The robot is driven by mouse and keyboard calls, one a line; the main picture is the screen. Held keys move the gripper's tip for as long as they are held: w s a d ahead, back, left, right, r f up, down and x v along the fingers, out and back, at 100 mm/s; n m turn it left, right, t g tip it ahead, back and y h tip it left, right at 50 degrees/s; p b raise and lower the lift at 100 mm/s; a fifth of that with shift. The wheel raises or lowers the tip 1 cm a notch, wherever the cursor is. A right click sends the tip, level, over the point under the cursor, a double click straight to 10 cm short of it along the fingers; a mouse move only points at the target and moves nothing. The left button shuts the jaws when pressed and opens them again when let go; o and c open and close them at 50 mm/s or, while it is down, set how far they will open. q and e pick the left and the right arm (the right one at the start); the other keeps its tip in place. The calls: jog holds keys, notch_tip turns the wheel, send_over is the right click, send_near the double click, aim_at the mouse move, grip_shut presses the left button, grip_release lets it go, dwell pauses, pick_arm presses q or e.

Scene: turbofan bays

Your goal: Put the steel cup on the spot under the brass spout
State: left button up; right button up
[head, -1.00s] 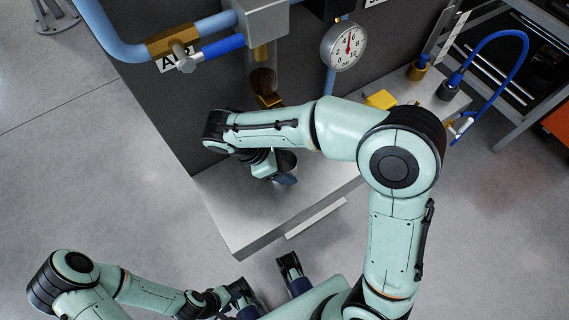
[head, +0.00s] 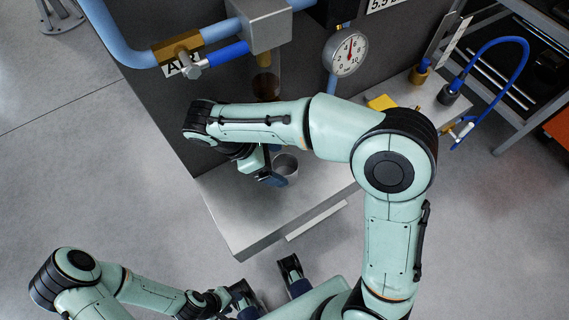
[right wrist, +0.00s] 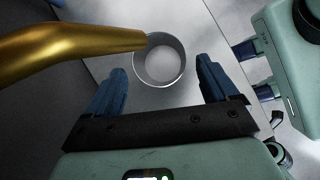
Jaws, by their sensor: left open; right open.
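The steel cup (head: 287,166) stands upright on the metal bench, partly hidden by my right arm in the head view. In the right wrist view the cup (right wrist: 160,62) is just beyond the fingertips, apparently empty. My right gripper (right wrist: 160,82) is open and not holding it; in the head view the gripper (head: 270,175) is at the cup's left side. The brass spout (right wrist: 75,48) crosses in from the left, its tip overlapping the cup's rim in that view. The spot is not visible. My left gripper (head: 266,279) is open and empty, in front of the bench.
The bench top (head: 235,215) is clear toward its front. A gauge (head: 346,52), a blue-handled valve (head: 215,54) and a grey box (head: 262,22) are at the back panel.

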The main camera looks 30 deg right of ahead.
jog(key=p+v, duration=0.1)
jog(key=v, duration=0.6)
dwell(0.4)
